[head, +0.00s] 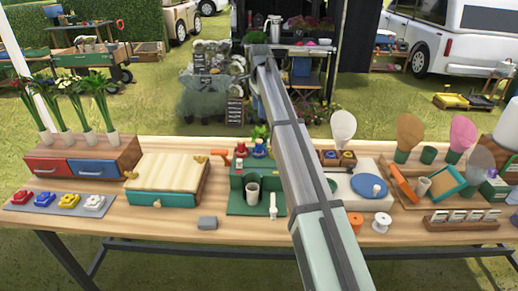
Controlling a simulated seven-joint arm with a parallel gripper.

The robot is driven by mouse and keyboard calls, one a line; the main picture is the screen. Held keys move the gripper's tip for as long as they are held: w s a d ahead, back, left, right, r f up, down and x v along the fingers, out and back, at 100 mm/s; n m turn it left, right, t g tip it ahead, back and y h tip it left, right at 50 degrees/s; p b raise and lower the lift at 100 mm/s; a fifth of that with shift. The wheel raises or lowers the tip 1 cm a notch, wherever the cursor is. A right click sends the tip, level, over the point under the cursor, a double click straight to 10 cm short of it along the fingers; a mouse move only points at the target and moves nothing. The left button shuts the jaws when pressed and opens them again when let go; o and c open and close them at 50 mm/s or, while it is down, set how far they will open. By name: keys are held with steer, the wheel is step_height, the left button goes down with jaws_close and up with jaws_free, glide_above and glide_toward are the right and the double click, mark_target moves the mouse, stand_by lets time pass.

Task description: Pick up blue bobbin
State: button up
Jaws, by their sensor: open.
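An orange bobbin (355,220) and a white bobbin (380,222) stand upright near the front edge of the wooden table (165,225), right of my arm. I cannot pick out a blue bobbin with certainty. A small wooden box (330,161) behind them holds small round blue-and-yellow pieces, too small to identify. My arm crosses the middle of the view and hides part of the table.
A white board with a blue disc (365,192) lies behind the bobbins. A green stand (240,205) with a cup is left of my arm. Left are a wooden box (165,180), drawers (85,160) and a grey mat (20,207).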

glide_above(259, 140)
steer(key=g, duration=0.1)
step_height(259, 140, down, 13)
steer(key=shift+s+f, duration=0.1)
steer(key=shift+f, duration=0.1)
stand_by(0.6)
steer(key=shift+c, duration=0.2)
steer(key=c, duration=1)
steer(key=shift+r, duration=0.15)
